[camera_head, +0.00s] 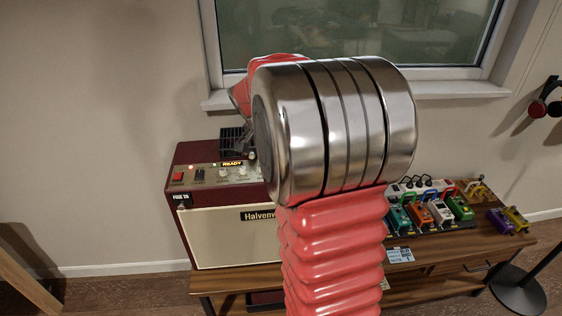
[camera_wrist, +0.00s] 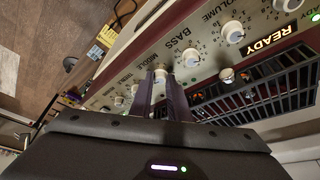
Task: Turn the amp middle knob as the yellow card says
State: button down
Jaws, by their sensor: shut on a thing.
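The maroon amp (camera_head: 222,235) with its cream front stands on the wooden bench in the head view. Its control panel (camera_wrist: 262,20) fills the upper right of the wrist view, with a lit READY sign (camera_wrist: 270,40). My gripper (camera_wrist: 161,86) has its two dark fingers shut on the middle knob (camera_wrist: 160,74), a pale knob just past the bass knob (camera_wrist: 191,57). The fingers hide part of it, and its pointer cannot be read. A yellow card-like thing (camera_wrist: 108,36) shows small at the upper left of the wrist view; its writing is unreadable.
The volume knob (camera_wrist: 232,32) and another pale knob (camera_wrist: 134,89) flank the row. A dark vent grille (camera_wrist: 250,98) lies beside the panel. Several coloured pedals (camera_head: 440,211) and a blue-and-white card (camera_head: 400,255) are right of my arm on the bench (camera_head: 440,262).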

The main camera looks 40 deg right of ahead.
jog(key=m, duration=0.1)
jog(key=m+g, duration=0.1)
jog(key=m, duration=0.2)
jog(key=shift+w+a+m+g, duration=0.1)
jog(key=shift+w+m+g, duration=0.15)
jog(key=shift+m+g, duration=0.15)
jog(key=c, duration=1.7)
grip_release()
jog(key=shift+o, duration=0.2)
jog(key=v, duration=1.3)
jog(key=shift+r, duration=0.3)
jog(key=shift+w, duration=0.15)
